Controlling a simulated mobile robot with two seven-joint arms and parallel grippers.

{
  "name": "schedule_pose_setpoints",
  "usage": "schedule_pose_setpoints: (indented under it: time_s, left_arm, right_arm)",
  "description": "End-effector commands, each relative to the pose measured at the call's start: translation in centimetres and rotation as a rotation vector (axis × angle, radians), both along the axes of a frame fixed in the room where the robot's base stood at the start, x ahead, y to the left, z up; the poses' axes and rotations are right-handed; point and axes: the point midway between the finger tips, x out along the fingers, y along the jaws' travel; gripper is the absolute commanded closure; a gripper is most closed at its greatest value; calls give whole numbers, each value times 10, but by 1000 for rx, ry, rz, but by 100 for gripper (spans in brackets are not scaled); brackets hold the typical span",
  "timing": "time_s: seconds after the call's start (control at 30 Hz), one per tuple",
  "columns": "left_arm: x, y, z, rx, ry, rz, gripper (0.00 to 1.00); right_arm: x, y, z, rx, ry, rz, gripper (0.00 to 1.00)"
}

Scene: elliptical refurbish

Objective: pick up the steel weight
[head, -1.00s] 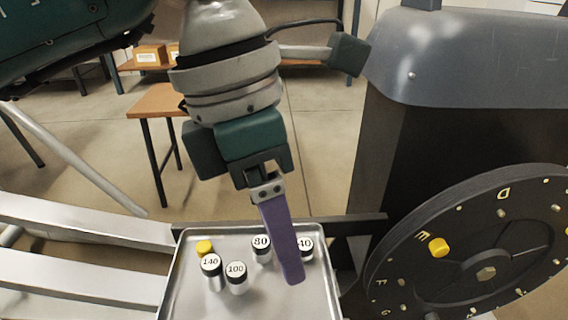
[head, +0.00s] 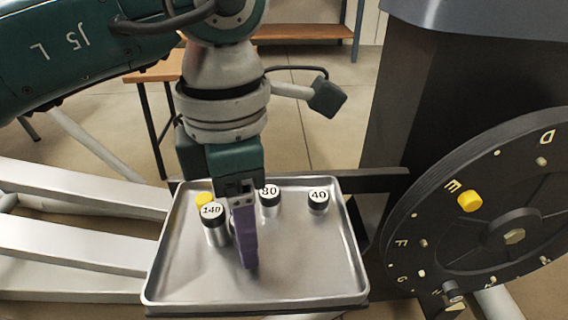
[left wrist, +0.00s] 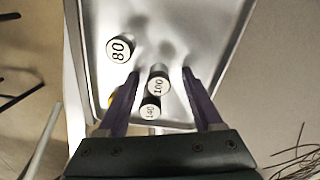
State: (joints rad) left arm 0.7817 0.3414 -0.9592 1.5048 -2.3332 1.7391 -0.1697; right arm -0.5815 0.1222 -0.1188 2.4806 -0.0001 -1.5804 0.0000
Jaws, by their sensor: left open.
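Several steel weights with black bands and white numbered tops stand upright on a metal tray (head: 310,285). In the head view I see the 140 weight (head: 212,222), the 80 weight (head: 269,200) and the 40 weight (head: 318,202). The 100 weight is hidden there behind my left gripper (head: 247,262). In the left wrist view my left gripper (left wrist: 160,77) is open, with purple fingers on either side of the 100 weight (left wrist: 158,83). The 140 weight (left wrist: 150,110) lies just nearer the palm, and the 80 weight (left wrist: 120,48) is outside the fingers. My right gripper is not in view.
A yellow piece (head: 204,199) stands behind the 140 weight. A dark lettered wheel (head: 430,235) with a yellow knob (head: 470,201) stands right of the tray, before a dark machine housing (head: 420,110).

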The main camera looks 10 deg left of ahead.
Motion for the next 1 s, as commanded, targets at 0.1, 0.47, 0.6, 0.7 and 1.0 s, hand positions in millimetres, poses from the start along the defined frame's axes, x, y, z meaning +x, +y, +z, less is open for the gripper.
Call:
schedule_pose_setpoints:
  time_s: [0.1, 0.47, 0.6, 0.7, 1.0]
  left_arm:
    - [0, 0, 0, -2, -1, 0, 33]
    - [0, 0, 1, -1, -2, 0, 64]
    - [0, 0, 1, -1, -2, 0, 80]
    - [0, 0, 1, -1, -2, 0, 91]
    - [0, 0, 1, -1, -2, 1, 100]
  right_arm:
    - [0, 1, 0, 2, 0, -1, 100]
    - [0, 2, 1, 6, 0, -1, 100]
    - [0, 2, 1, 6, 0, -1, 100]
    - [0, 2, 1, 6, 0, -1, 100]
    - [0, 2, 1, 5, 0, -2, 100]
